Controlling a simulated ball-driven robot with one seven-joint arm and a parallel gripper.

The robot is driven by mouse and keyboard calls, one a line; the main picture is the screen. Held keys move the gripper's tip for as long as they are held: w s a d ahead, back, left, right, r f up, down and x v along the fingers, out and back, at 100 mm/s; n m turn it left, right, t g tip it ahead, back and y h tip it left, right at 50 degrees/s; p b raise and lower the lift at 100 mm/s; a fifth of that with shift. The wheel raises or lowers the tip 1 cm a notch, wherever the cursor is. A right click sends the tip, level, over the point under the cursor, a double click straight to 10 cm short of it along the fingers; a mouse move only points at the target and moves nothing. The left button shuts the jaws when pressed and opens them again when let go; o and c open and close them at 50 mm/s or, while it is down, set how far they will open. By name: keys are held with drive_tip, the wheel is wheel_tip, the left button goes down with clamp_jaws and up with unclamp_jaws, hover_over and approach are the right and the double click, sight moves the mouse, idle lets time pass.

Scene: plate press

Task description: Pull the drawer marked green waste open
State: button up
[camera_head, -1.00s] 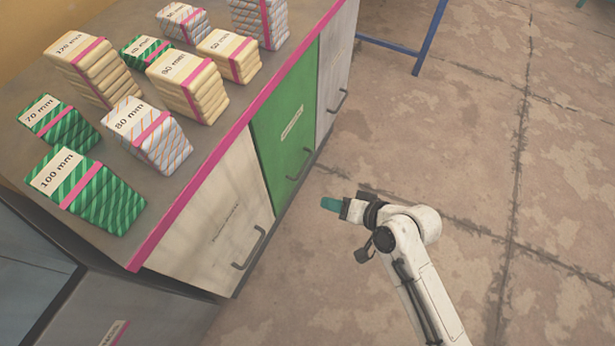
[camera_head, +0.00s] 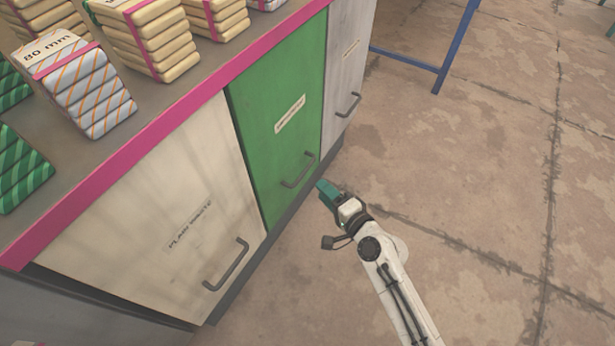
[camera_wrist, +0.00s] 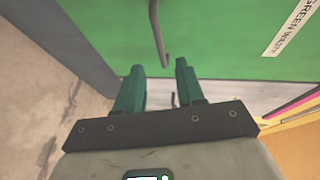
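The green drawer (camera_head: 268,135) is the middle front of the cabinet and looks closed, flush with its neighbours. Its label reads GREEN WASTE in the wrist view (camera_wrist: 294,28). Its dark bar handle (camera_head: 298,171) sits low on the front and also shows in the wrist view (camera_wrist: 158,38). My gripper (camera_head: 327,190) is just in front of the drawer, below and to the right of the handle. In the wrist view the two teal fingers (camera_wrist: 161,72) are apart, with nothing between them. The handle's end lies just beyond the fingertips, apparently not gripped.
A cream drawer (camera_head: 165,215) with a label and handle is on the left, a grey drawer (camera_head: 348,70) on the right. Banded bundles (camera_head: 75,80) stand on the cabinet top with its pink edge (camera_head: 130,170). A blue metal frame (camera_head: 455,50) stands behind. The floor at right is clear.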

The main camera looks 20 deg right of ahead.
sight(305, 173)
drive_tip(key=b+x, duration=0.1)
drive_tip(key=x, duration=0.7)
drive_tip(key=shift+w+b, duration=0.3)
drive_tip(key=shift+b, duration=0.05)
drive_tip(key=shift+c, duration=0.2)
clamp_jaws()
drive_tip(key=shift+f, duration=0.1)
